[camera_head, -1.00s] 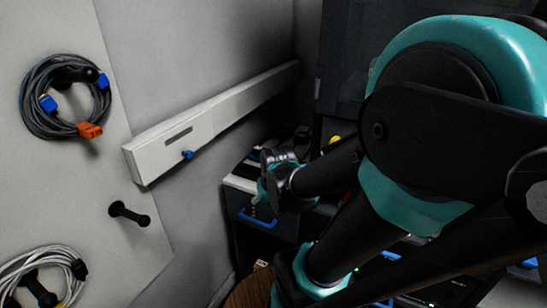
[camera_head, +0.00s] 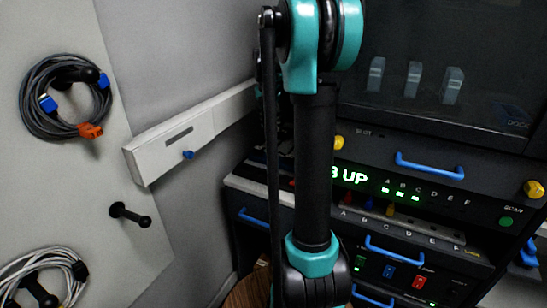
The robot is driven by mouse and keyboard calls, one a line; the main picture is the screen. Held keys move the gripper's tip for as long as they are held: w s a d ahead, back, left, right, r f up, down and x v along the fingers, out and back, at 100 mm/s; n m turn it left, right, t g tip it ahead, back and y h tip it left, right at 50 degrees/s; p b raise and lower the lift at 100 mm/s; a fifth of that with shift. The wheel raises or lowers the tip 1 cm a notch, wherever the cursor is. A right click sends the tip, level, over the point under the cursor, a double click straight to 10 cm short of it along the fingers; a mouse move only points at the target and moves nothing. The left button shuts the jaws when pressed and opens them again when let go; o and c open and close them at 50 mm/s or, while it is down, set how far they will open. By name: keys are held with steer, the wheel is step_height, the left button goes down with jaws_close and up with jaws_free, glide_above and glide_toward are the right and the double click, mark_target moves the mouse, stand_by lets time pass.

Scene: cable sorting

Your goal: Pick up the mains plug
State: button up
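I cannot pick out a mains plug for certain. A dark coiled cable (camera_head: 30,118) hangs on a peg at the upper left, with blue connectors (camera_head: 48,103) and an orange connector (camera_head: 90,131). A pale coiled cable (camera_head: 62,255) hangs at the lower left, with a small black end piece (camera_head: 80,270) whose kind I cannot tell. My arm stands upright across the middle of the view. My gripper is not visible; it is either hidden behind the arm or out of frame.
An empty black peg (camera_head: 130,215) sticks out of the left panel. White trunking (camera_head: 190,137) with a blue knob (camera_head: 188,154) runs along the wall. A dark equipment rack with blue handles (camera_head: 430,166) and lit green text stands behind and right of my arm. Something brown and round (camera_head: 252,289) is at the bottom.

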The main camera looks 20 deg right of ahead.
mark_target(274, 152)
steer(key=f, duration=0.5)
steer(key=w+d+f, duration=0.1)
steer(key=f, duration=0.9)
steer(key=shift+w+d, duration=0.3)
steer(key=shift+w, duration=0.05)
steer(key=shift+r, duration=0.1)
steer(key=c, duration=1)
